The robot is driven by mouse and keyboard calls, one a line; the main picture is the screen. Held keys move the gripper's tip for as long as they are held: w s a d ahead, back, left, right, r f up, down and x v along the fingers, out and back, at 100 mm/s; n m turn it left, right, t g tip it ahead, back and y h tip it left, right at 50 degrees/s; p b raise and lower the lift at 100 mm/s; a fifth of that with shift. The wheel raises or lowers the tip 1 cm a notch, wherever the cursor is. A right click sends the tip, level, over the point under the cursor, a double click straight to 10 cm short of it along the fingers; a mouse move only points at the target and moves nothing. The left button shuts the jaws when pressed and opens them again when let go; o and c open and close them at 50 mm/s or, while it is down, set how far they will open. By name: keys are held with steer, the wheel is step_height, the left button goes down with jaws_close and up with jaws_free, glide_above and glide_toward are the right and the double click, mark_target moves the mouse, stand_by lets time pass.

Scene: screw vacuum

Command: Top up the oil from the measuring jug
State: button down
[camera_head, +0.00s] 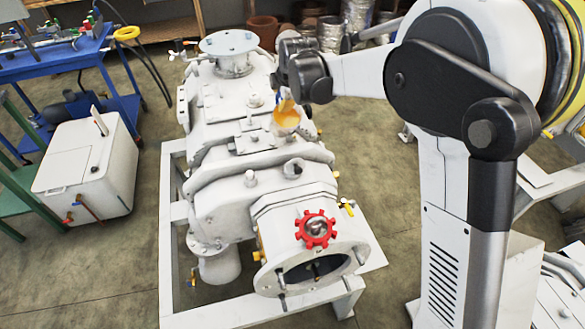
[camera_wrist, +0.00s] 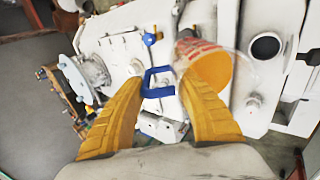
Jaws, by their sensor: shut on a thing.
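The measuring jug (camera_head: 287,119) is clear, with orange oil inside, and is over the middle of the white screw vacuum pump (camera_head: 222,208). In the wrist view the jug (camera_wrist: 208,66) shows red markings and a blue handle (camera_wrist: 158,82). My gripper (camera_wrist: 160,84) is shut on the handle between its two yellow fingers; in the head view it is small and partly hidden by my arm. An open round port (camera_wrist: 266,46) on the pump lies to the right of the jug in the wrist view. I cannot tell the jug's exact tilt.
A red lobed ring (camera_head: 316,229) surrounds a round fitting at the pump's front end. A white box unit (camera_head: 88,170) stands on the floor at left, near a blue bench (camera_head: 60,58). Pots and silver cylinders stand behind. Floor between box and pump frame is clear.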

steer(key=shift+s+d+r+t+y+b, duration=0.15)
steer(key=shift+s+r+t+y+b, duration=0.15)
steer(key=shift+s+r+t, duration=0.45)
stand_by(0.8)
steer(key=shift+s+d+t+y+b, duration=0.15)
steer(key=shift+s+t+b, duration=0.1)
steer(key=shift+t+b, duration=0.4)
steer(key=shift+s+d+t+y+b, duration=0.1)
steer(key=shift+s+t+y+b, duration=0.1)
steer(key=shift+t+b, duration=0.45)
stand_by(5.1)
